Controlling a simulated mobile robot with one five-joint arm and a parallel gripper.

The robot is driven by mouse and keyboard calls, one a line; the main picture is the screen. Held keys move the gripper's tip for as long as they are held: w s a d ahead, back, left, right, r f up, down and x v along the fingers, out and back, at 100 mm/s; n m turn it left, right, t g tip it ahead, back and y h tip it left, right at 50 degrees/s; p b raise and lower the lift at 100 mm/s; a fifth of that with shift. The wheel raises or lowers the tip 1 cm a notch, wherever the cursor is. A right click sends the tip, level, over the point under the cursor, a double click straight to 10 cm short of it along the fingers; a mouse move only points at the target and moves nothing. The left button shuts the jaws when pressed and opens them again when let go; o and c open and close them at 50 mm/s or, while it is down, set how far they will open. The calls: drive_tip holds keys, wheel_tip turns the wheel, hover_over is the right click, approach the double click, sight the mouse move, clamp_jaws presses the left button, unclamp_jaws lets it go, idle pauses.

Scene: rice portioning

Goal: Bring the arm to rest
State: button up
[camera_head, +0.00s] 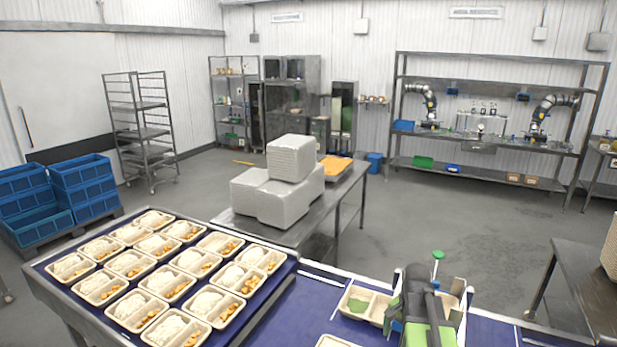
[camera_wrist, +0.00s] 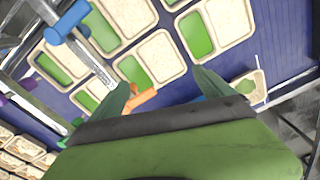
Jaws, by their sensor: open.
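My arm (camera_head: 418,295) reaches over the blue work surface at the lower right of the head view, dark with a green part at the bottom. My gripper (camera_wrist: 160,76) shows in the wrist view as two green fingers spread apart, with nothing held between them. Beyond the fingers lie several pale trays (camera_wrist: 161,56), many with a green portion in one compartment. An orange piece (camera_wrist: 143,99) shows near the left finger; I cannot tell what it belongs to. In the head view the arm hides the gripper's fingertips.
Filled trays (camera_head: 167,284) stand in rows on the left of the blue surface (camera_head: 313,316). A tray with a green portion (camera_head: 358,304) is beside my arm. A green knob (camera_head: 438,255) stands just beyond it. White stacks (camera_head: 290,158) sit on a metal table behind. Open floor lies beyond.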

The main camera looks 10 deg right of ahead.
drive_tip(key=a+n, duration=1.2)
drive_tip(key=a, duration=1.1)
drive_tip(key=shift+m, duration=0.4)
drive_tip(key=f+b, duration=0.6)
drive_tip(key=s+f+b, duration=0.1)
drive_tip(key=f+b, duration=0.5)
drive_tip(key=s+f+b, duration=0.1)
drive_tip(key=f+b, duration=0.6)
drive_tip(key=shift+d, duration=0.4)
drive_tip(key=shift+s+r, duration=0.1)
drive_tip(key=shift+r, duration=0.1)
